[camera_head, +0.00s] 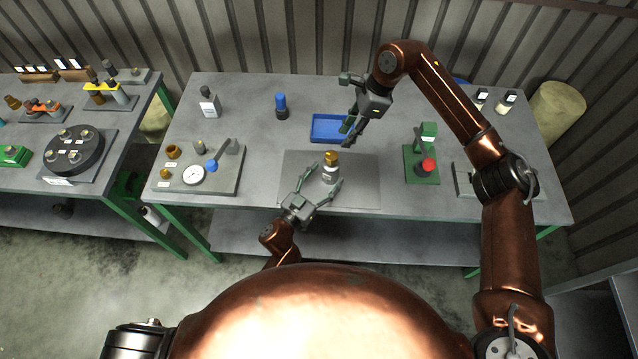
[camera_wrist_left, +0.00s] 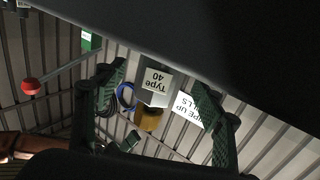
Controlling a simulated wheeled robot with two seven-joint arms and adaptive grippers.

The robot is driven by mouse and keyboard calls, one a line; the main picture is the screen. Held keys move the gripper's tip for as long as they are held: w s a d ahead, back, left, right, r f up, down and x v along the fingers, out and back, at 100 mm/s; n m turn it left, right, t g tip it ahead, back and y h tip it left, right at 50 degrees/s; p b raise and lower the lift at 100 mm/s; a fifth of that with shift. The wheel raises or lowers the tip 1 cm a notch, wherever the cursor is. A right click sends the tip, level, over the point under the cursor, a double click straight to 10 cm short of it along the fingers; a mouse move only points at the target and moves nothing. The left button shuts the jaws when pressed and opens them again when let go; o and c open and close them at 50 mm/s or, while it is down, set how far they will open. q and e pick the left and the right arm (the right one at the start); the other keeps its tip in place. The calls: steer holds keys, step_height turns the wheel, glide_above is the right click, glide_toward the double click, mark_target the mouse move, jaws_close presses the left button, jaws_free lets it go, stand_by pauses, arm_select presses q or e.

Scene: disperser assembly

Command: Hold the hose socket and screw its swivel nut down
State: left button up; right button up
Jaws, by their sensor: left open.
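The hose socket (camera_head: 329,174) stands upright on the grey mat, a small grey body with a label and the brass swivel nut (camera_head: 331,157) on top. In the left wrist view the grey socket body (camera_wrist_left: 153,86) reads "Type 40", upside down, with the brass nut (camera_wrist_left: 149,119) below it. My left gripper (camera_head: 327,175) is open, with one finger to each side of the socket; I see no clear contact. It also shows in the left wrist view (camera_wrist_left: 160,105). My right gripper (camera_head: 350,138) hangs above and behind the socket, by the blue tray; its finger gap is unclear.
The blue tray (camera_head: 326,117) lies behind the grey mat (camera_head: 364,196). A green fixture with a red knob (camera_head: 428,165) stands to the right. A gauge board (camera_head: 228,183) is to the left.

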arm_select(q)
steer(key=shift+x, duration=1.45)
steer(key=c, duration=1.7)
